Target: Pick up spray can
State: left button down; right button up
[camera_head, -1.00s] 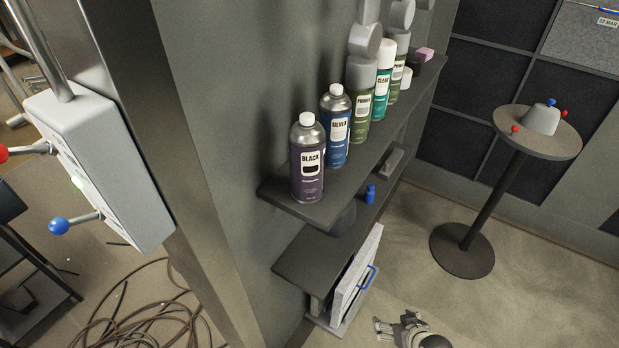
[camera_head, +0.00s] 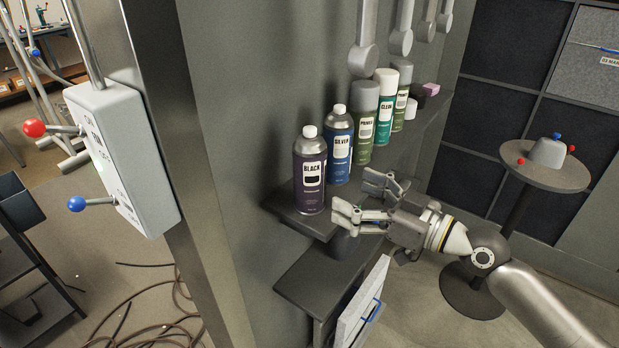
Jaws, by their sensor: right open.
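Several spray cans stand upright in a row on the upper dark shelf (camera_head: 290,213). My left gripper is out of view.
A lower shelf (camera_head: 310,282) lies beneath, with a pale panel with a blue handle (camera_head: 362,318) below. Grey hanging tools (camera_head: 362,60) are above the cans. A grey switch box (camera_head: 125,160) stands left. A round table (camera_head: 570,178) stands right.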

aim_at(324, 177)
jog(key=p+x, duration=0.1)
jog(key=x, duration=0.1)
jog(key=p+x, duration=0.1)
jog(key=r+x, duration=0.1)
jog(key=x, duration=0.1)
jog(key=shift+w+a+p, duration=0.2)
jog(key=shift+a+p, duration=0.05)
jog(key=shift+p, duration=0.15)
jog(key=shift+w+a+r, duration=0.1)
jog(key=shift+a, duration=0.15)
jog(key=p+x, duration=0.1)
jog(key=x, duration=0.1)
jog(key=p+x, duration=0.1)
jog(key=x, duration=0.1)
jog(key=shift+f+p, duration=0.25)
jog(key=shift+p, duration=0.1)
jog(key=shift+w+a, duration=0.15)
jog(key=shift+a, duration=0.1)
jog(key=shift+d, duration=0.1)
jog(key=shift+c, duration=0.7)
jog(key=shift+f, duration=0.1)
jog(key=c, duration=1)
jog(key=shift+c, duration=0.5)
